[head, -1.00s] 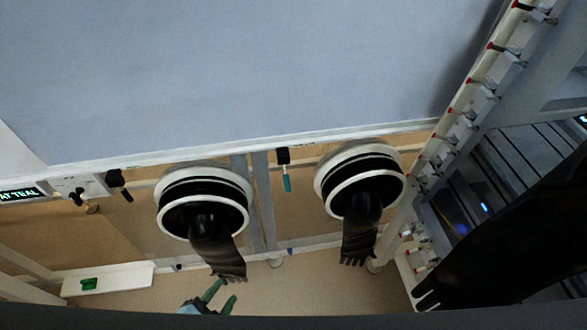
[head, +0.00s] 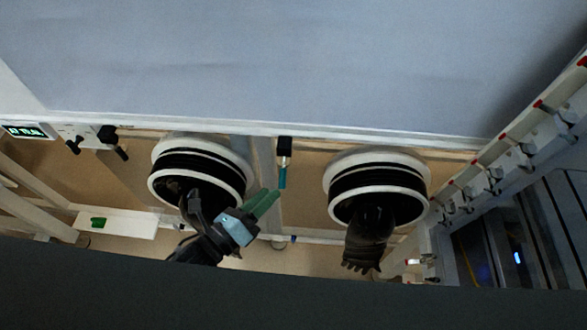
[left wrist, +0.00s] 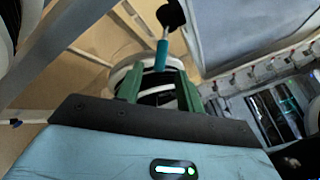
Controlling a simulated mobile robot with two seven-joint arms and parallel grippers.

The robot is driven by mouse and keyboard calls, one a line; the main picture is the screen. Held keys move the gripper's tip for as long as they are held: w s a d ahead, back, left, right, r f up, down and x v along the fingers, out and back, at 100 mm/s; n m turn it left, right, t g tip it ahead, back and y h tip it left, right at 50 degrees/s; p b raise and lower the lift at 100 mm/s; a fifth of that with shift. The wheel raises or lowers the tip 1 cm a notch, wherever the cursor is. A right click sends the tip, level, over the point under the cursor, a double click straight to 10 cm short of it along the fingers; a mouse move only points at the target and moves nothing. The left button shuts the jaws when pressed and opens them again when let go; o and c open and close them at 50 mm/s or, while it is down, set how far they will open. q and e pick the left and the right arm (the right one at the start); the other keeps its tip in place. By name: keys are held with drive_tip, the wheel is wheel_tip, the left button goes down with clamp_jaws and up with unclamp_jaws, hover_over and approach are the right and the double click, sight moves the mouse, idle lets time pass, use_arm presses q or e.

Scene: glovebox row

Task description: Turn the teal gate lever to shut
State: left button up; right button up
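The teal gate lever (head: 283,176) hangs straight down from a black block (head: 284,146) between the two glove ports. In the left wrist view the teal lever (left wrist: 161,54) shows just beyond and between the green fingertips. My left gripper (head: 268,198), with green fingers and a pale blue body, is just left of and below the lever in the head view. In the left wrist view its fingers (left wrist: 158,82) are apart with nothing between them that I can tell is held. My right gripper is not in view.
Two white-ringed glove ports (head: 232,160) (head: 410,180) with black gloves flank the lever. A black-handled lever (head: 112,140) and a small display (head: 26,131) are at left. A white shelf (head: 130,222) holds a green item. A valve rail (head: 510,152) runs at right.

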sight(283, 171)
use_arm(q)
drive_tip(key=x, duration=0.7)
drive_tip(key=shift+w+d, duration=0.2)
drive_tip(key=shift+w, duration=0.1)
clamp_jaws()
idle(0.4)
